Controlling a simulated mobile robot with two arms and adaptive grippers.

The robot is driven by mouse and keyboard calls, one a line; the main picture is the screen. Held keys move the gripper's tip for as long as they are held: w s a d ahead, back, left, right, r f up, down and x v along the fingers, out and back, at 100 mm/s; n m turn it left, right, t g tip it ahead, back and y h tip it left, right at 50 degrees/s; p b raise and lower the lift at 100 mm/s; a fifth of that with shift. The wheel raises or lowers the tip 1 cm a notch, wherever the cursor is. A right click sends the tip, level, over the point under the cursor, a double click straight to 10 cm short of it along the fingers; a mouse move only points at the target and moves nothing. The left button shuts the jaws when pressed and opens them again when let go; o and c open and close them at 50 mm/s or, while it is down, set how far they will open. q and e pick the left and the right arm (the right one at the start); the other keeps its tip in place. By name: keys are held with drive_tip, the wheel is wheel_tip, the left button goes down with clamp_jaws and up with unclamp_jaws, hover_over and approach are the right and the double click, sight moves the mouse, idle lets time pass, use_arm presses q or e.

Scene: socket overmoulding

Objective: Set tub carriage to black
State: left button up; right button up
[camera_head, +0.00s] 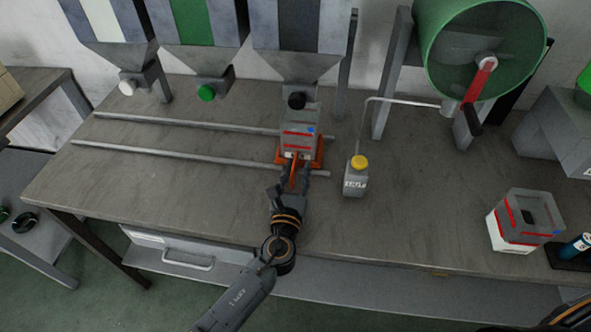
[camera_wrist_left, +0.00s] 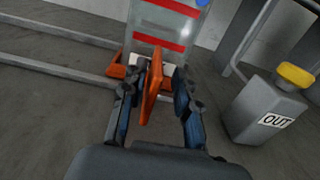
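The orange tub carriage (camera_head: 320,152) sits at the right end of its two rails, below the hopper with the black knob (camera_head: 296,100). A clear grey tub (camera_head: 299,140) with red lines and a blue mark stands on it. In the left wrist view the carriage's upright orange handle (camera_wrist_left: 151,88) stands between the fingers of my left gripper (camera_wrist_left: 155,85). The fingers are open, with a gap on each side of the handle. In the head view this gripper (camera_head: 291,181) reaches the carriage from the front. My right gripper is not visible.
Hoppers with white (camera_head: 127,87) and green (camera_head: 206,92) knobs stand left along the rails (camera_head: 190,122). A green drum (camera_head: 440,50) and another tub (camera_head: 525,215) are farther right.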

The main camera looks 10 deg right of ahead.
use_arm(q)
drive_tip(key=shift+a, duration=0.15)
drive_tip(key=v, duration=1.2)
drive_tip(key=shift+r, duration=0.1)
